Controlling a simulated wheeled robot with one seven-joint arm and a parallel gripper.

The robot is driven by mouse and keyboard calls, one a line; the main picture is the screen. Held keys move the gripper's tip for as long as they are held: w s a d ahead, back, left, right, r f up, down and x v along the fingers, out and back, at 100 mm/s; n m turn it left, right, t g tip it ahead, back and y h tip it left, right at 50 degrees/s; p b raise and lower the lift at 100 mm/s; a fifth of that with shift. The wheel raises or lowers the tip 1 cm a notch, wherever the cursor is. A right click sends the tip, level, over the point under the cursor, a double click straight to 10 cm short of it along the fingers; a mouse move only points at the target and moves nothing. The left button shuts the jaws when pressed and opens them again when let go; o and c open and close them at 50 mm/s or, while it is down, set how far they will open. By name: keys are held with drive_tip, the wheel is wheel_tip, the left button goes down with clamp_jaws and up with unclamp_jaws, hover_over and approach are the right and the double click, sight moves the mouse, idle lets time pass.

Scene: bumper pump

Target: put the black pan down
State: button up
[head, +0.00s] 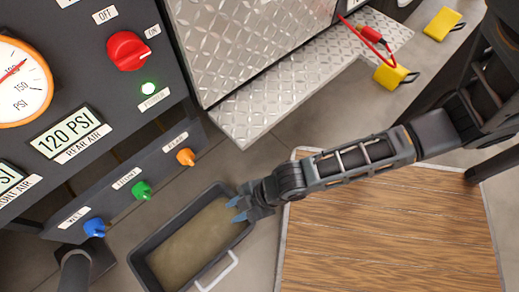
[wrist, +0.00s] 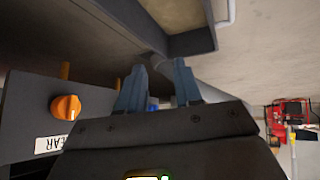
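The black pan (head: 167,226) is a dark rectangular tray with a brownish inside and a white handle (head: 217,272) at its near right side. It appears to rest on the floor below the control panel. My gripper (head: 237,209) is at the pan's right rim in the head view, with its blue fingers pointing left over it. In the wrist view my gripper (wrist: 158,64) has its fingers apart, with nothing visible held between them. The pan's dark wall (wrist: 192,42) shows beyond the fingertips there. Whether the fingers touch the rim, I cannot tell.
The control panel (head: 130,155) with blue, green and orange knobs stands left of the pan. A diamond-plate metal step (head: 290,92) is behind. A wood-topped surface (head: 385,240) lies under my arm at right. Yellow blocks (head: 390,76) are at the back right.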

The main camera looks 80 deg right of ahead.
drive_tip(key=s+r+m+t+h, duration=0.1)
drive_tip(key=s+r+m+t, duration=0.1)
drive_tip(key=r, duration=0.8)
drive_tip(key=s+d+r+m+t+h, duration=0.1)
drive_tip(key=s+r+m+t, duration=0.1)
drive_tip(key=r, duration=0.9)
drive_tip(key=s+d+r+m+t+h, duration=0.1)
drive_tip(key=s+r, duration=0.4)
drive_tip(key=r, duration=0.5)
drive_tip(key=shift+d+r+m+t, duration=0.2)
drive_tip(key=shift+r+m+t, duration=0.1)
drive_tip(key=shift+m+t, duration=0.75)
wheel_tip(320, 180, up, 28)
drive_tip(key=p, duration=2.8)
